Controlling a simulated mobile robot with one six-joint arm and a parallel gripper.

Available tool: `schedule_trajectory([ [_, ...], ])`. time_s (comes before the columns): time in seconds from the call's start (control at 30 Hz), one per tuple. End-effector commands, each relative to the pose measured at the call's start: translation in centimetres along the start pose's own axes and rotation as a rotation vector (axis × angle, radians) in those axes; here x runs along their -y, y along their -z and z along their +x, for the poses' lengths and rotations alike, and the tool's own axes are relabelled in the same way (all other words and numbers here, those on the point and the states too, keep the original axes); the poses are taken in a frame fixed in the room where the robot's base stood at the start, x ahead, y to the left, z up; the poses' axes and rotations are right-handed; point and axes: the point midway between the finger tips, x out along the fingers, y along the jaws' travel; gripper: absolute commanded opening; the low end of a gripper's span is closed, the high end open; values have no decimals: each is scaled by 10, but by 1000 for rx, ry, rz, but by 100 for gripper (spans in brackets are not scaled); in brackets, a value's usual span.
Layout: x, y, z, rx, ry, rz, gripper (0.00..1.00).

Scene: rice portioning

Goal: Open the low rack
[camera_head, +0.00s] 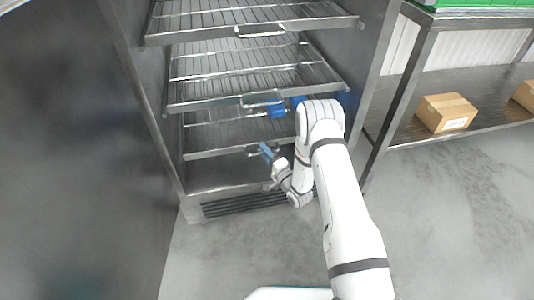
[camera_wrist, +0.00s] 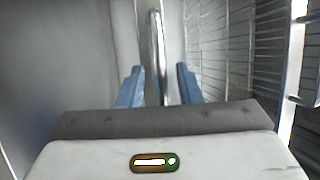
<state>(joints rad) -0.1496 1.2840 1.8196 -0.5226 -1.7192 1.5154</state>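The low rack (camera_head: 215,152) is the lowest rack in the steel cabinet, in the head view. Its front bar is partly hidden by my arm. My gripper (camera_head: 266,152) is at the front of this rack, by its handle. In the wrist view my gripper (camera_wrist: 160,82) is open, with its two blue fingers apart. A metal handle bar (camera_wrist: 157,45) stands upright in that picture and runs between the fingers, with a gap on each side. I cannot tell the exact depth of the bar between them.
The middle rack (camera_head: 190,104) and top rack (camera_head: 175,38) sit above, each with a front handle. The cabinet's grey wall (camera_head: 80,140) fills the left. A steel shelf unit (camera_head: 400,100) with a cardboard box (camera_head: 446,112) stands at the right. The floor (camera_head: 450,230) is clear.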

Motion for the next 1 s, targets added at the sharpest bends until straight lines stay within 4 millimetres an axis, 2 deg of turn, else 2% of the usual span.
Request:
schedule_trajectory([
  [0.13, 0, -1, 0, 1, 0, 0, 31],
  [0.5, 0, -1, 0, 2, 0, 0, 1],
  [0.87, 0, -2, 0, 2, -1, 0, 0],
  [0.9, 0, 10, -9, -1, -1, 0, 0],
  [1.0, 0, 4, -3, 0, -1, 0, 0],
])
